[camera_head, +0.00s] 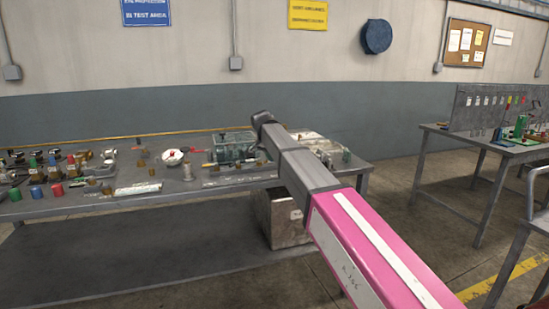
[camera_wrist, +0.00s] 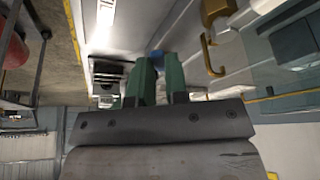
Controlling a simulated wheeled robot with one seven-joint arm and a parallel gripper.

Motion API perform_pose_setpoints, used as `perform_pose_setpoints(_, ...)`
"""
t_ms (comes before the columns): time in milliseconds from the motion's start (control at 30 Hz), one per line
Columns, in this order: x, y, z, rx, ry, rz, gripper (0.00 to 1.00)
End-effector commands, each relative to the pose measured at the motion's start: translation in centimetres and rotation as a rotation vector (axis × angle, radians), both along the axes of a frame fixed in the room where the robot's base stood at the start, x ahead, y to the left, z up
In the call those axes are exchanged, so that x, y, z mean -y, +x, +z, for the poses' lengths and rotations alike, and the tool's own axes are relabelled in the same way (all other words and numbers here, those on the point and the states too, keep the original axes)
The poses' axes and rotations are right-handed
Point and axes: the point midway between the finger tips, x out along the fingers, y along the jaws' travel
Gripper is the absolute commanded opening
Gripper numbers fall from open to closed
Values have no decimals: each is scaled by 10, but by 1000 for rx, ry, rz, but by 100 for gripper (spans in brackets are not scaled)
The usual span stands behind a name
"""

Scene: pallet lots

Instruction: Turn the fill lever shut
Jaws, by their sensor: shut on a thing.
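My gripper (camera_wrist: 158,68) shows two green fingers in the wrist view. It is shut on a small blue piece (camera_wrist: 155,56) that shows between the fingertips and looks like the grip of the fill lever. Most of this piece is hidden by the fingers, so I cannot tell the lever's angle. In the head view my arm reaches over the right end of the bench (camera_head: 105,205), and the fingers and the lever are hidden there. A clear-walled rig with green parts (camera_head: 232,148) stands on the bench just left of my wrist.
A brass hook-shaped part (camera_wrist: 209,56) is close to the right of my fingers in the wrist view. Several small coloured parts, including a red cylinder (camera_head: 57,190), crowd the bench's left. A metal box (camera_head: 282,220) stands below its right end. Another bench (camera_head: 497,145) is at right.

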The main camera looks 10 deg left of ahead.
Motion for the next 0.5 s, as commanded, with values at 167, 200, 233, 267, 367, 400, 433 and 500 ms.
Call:
perform_pose_setpoints(167,-10,6,1,0,0,-167,0)
perform_pose_setpoints(200,-11,7,1,-1,-1,-204,0)
perform_pose_setpoints(233,-13,8,1,0,-1,-231,0)
perform_pose_setpoints(267,-14,9,1,0,0,-258,0)
perform_pose_setpoints(367,-16,11,0,0,0,-342,0)
perform_pose_setpoints(400,-17,12,0,-1,0,-374,0)
perform_pose_setpoints(433,-18,13,0,-1,-1,-397,0)
perform_pose_setpoints(500,-19,14,0,-1,0,-445,0)
